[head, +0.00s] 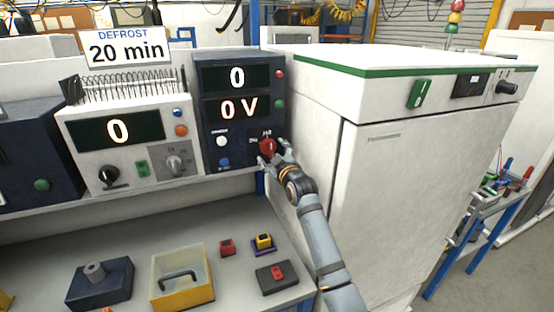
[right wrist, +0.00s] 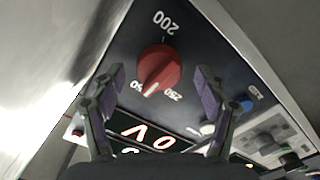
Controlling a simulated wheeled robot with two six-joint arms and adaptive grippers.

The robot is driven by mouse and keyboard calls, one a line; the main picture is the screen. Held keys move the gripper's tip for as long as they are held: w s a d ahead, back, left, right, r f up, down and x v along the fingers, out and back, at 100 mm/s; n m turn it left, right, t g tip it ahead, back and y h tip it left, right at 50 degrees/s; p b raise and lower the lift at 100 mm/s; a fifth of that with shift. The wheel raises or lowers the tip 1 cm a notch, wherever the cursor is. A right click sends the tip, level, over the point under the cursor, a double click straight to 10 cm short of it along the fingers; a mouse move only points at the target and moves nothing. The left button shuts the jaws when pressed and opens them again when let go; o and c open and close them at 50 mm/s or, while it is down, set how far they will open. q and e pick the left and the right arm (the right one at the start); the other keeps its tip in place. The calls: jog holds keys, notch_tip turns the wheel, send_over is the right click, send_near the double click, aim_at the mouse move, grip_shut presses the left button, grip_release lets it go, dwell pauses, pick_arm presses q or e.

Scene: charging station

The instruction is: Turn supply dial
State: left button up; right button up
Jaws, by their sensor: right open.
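The supply dial (head: 267,146) is a red round knob low on the right of the dark blue supply unit (head: 239,61). The unit's displays read 0 and 0 V. In the right wrist view the red dial (right wrist: 159,70) has a white pointer mark and printed numbers around it, including 200 and 250. My right gripper (head: 272,152) is at the dial in the head view. In the right wrist view my right gripper (right wrist: 158,82) is open, with one finger on each side of the dial and gaps between. My left gripper is not in view.
A white cabinet (head: 420,170) with a green switch stands close on the right of my arm. A white unit (head: 120,125) reading 0 stands left of the supply. The lower bench holds a yellow tray (head: 183,297), a dark block (head: 100,283) and small coloured buttons.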

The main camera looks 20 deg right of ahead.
jog(key=s, duration=1.1)
jog(key=shift+d, duration=0.2)
